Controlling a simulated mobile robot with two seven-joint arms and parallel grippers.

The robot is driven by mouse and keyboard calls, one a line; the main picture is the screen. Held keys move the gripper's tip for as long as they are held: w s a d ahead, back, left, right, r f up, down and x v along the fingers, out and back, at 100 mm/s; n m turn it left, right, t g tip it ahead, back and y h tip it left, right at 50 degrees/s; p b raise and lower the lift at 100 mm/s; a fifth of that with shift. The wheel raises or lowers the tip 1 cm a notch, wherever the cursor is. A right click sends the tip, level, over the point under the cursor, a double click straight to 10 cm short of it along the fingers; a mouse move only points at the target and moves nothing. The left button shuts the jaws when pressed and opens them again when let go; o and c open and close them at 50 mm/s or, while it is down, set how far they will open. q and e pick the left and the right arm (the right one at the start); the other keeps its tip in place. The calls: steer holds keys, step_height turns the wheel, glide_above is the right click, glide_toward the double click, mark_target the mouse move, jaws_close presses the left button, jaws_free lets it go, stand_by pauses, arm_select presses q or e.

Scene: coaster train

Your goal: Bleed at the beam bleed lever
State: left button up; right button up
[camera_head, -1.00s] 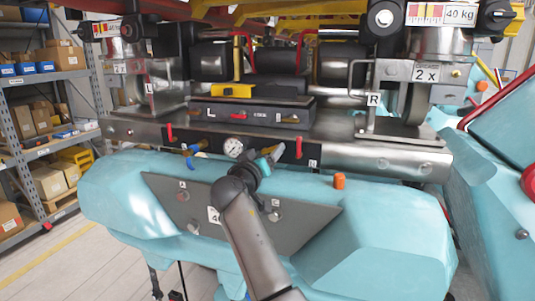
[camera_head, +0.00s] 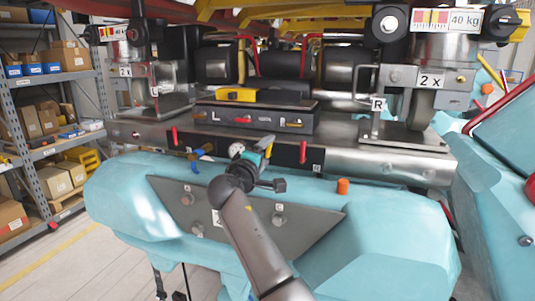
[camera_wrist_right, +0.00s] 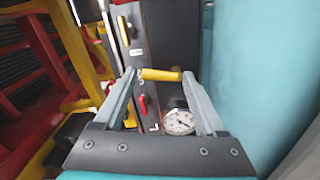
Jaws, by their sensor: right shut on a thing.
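In the right wrist view, my right gripper (camera_wrist_right: 161,76) has its two fingers on either side of a short yellow lever handle (camera_wrist_right: 160,74) and is shut on it. The handle lies crosswise between the fingertips. In the head view, my right gripper (camera_head: 262,152) is at the front of the steel beam (camera_head: 350,162), beside the pressure gauge (camera_head: 236,150). There the gripper and wrist hide the held handle. The gauge also shows below the handle in the right wrist view (camera_wrist_right: 178,122). My left gripper is not in view.
Red levers (camera_head: 303,152) hang on the beam front. A turquoise body with a grey plate (camera_head: 305,225) lies below, with an orange knob (camera_head: 343,186) on top. A yellow-and-black unit (camera_head: 237,95) sits above the beam. Shelves (camera_head: 52,78) stand at left.

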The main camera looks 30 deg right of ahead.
steer(key=shift+w+a+r+n, duration=0.1)
steer(key=shift+n, duration=0.5)
steer(key=shift+w+a+r+n, duration=0.1)
steer(key=shift+n, duration=0.5)
steer(key=o, duration=1.3)
steer(key=shift+f, duration=0.1)
